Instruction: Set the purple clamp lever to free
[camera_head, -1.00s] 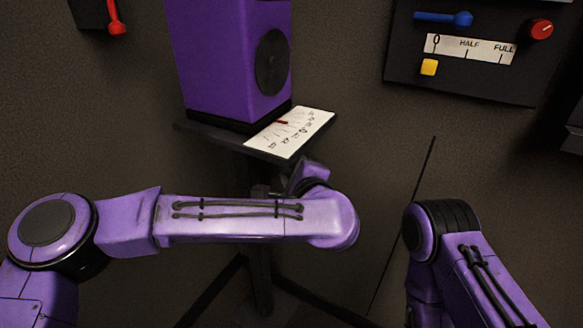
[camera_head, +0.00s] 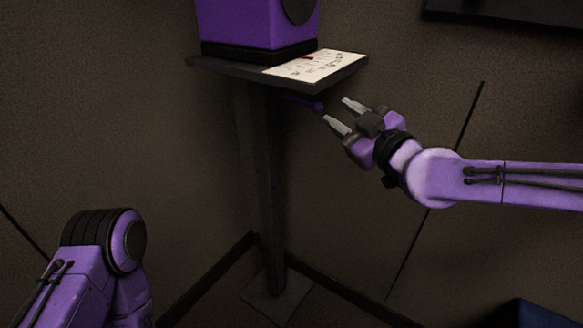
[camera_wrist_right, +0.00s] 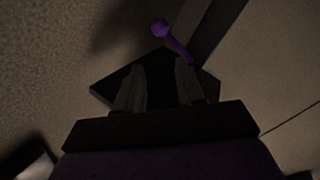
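The purple clamp lever (camera_head: 304,103) is a thin bar with a round knob, under the shelf in the head view. It also shows in the right wrist view (camera_wrist_right: 170,36), just beyond the fingertips and partly in dark shade. My right gripper (camera_head: 339,112) is open and empty, close to the right of the lever's knob and below the shelf's edge. Its two fingers (camera_wrist_right: 158,88) stand apart with nothing between them that is held. My left arm shows at the lower left, but its gripper is out of view. Any label for the lever cannot be read.
The dark shelf (camera_head: 232,68) on a post (camera_head: 268,185) carries a purple box (camera_head: 255,25) and a white scale card (camera_head: 325,66) with a red pointer. Part of a dark wall panel (camera_head: 510,10) shows at the top right.

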